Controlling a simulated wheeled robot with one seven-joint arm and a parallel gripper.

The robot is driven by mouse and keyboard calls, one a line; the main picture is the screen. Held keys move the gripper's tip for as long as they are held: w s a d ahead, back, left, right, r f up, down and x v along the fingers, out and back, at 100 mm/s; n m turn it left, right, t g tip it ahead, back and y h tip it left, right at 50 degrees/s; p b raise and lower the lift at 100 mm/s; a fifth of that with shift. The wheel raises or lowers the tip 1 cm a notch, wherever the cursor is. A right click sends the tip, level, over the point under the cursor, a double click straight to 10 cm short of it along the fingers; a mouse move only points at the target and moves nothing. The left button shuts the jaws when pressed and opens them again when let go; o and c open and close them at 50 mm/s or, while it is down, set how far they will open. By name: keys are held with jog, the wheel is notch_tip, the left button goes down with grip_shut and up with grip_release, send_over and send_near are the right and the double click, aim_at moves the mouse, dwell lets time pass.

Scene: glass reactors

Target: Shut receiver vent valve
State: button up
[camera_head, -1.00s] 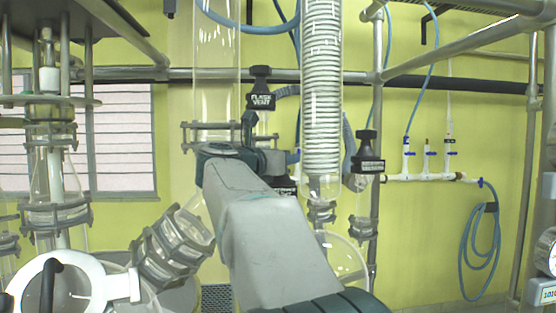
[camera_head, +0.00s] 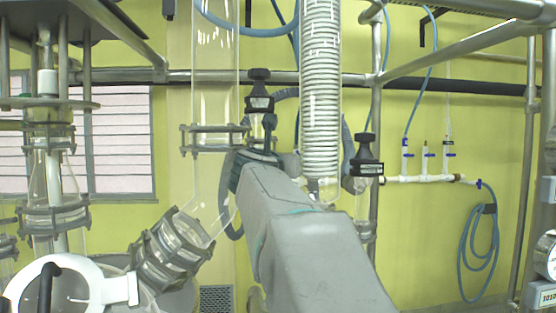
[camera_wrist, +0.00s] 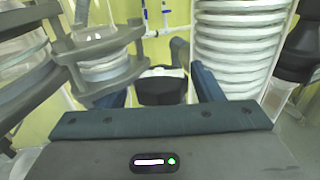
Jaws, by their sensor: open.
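In the wrist view, the dark blue fingers of my gripper (camera_wrist: 162,84) are apart. A black valve knob with a pale top (camera_wrist: 160,90) shows between them; I cannot tell whether they touch it. Black-handled valves stand near the glass columns: one (camera_head: 258,98) just above my wrist and one (camera_head: 367,160) to the right of the coiled condenser. Their labels are too small to read now, so I cannot tell which is the receiver vent valve.
The coiled glass condenser (camera_head: 320,90) hangs close right of my wrist; its coil also fills the right of the wrist view (camera_wrist: 240,45). A clamped glass joint (camera_wrist: 100,60) is close on the left. A metal post (camera_head: 375,100) stands farther right.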

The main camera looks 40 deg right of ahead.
jog(key=n+t+y+p, duration=0.2)
jog(key=y+p, duration=0.1)
jog(key=n+t+y+p, duration=0.1)
jog(key=shift+r+n+t+y+p, duration=0.25)
jog(key=shift+n+t+y+p, duration=0.05)
jog(key=shift+n+t+p, duration=0.1)
jog(key=shift+f+n+t+y, duration=0.3)
jog(key=shift+n+y, duration=0.1)
jog(key=shift+y, duration=0.1)
jog(key=c, duration=0.8)
jog(key=shift+o, duration=0.2)
jog(key=shift+f+m+g+h+b, duration=0.15)
jog(key=shift+m+g+h+b, duration=0.4)
jog(key=shift+h+b, duration=0.35)
jog(key=m+g+h+b, duration=0.2)
jog(key=h+b, duration=0.1)
jog(key=shift+m, duration=0.35)
jog(key=m+g+h+b, duration=0.1)
jog(key=m+g+h, duration=0.1)
jog(key=g, duration=0.1)
jog(key=shift+w+m+g, duration=0.1)
jog(key=shift+m+g, duration=0.2)
jog(key=shift+g, duration=0.05)
jog(key=shift+r+m+g+h, duration=0.25)
jog(key=shift+m+g+h, duration=0.8)
jog(key=shift+g, duration=0.45)
